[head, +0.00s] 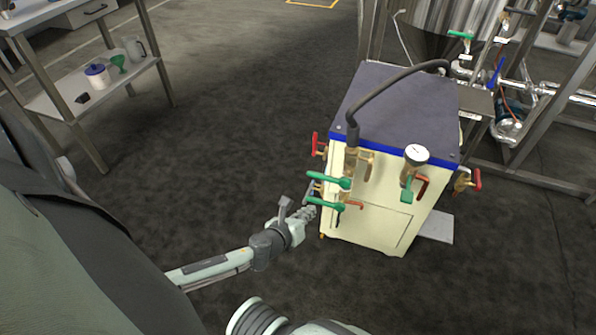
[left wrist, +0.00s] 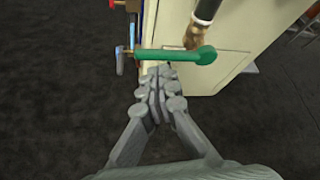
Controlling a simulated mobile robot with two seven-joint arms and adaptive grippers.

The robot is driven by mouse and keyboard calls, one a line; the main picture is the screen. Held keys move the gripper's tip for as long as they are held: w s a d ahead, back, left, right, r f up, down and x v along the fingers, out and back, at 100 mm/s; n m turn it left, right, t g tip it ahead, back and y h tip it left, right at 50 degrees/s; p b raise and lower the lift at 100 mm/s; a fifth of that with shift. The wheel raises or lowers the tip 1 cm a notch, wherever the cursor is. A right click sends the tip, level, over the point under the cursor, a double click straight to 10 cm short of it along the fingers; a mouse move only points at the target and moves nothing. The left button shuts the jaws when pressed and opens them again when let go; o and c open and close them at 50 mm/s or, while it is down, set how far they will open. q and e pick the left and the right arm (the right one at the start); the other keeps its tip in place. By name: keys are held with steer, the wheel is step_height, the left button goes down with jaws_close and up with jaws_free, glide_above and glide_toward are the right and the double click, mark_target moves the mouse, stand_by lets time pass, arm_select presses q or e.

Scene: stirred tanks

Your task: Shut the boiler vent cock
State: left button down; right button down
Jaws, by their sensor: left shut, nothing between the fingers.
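The boiler is a cream cabinet (head: 372,218) with a dark grey top and a blue edge. On its front, an upper green lever (head: 328,180) and a lower green lever (head: 325,204) both lie roughly level. I cannot tell which handle belongs to the vent cock. My left gripper (head: 308,208) is shut and empty, close to the left ends of the green levers. In the left wrist view, its closed fingers (left wrist: 160,80) sit just below a green lever (left wrist: 175,56); contact is unclear. My right gripper is out of view.
A red handle (head: 318,144) sticks out at the boiler's left, and another (head: 477,179) at its right. A pressure gauge (head: 416,154) and a black hose (head: 392,83) rise above the front. A shelved table (head: 100,95) stands left; the floor between is clear.

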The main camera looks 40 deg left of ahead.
arm_select(q)
steer(key=v, duration=0.8)
steer(key=shift+s, duration=0.35)
steer(key=shift+d, duration=0.1)
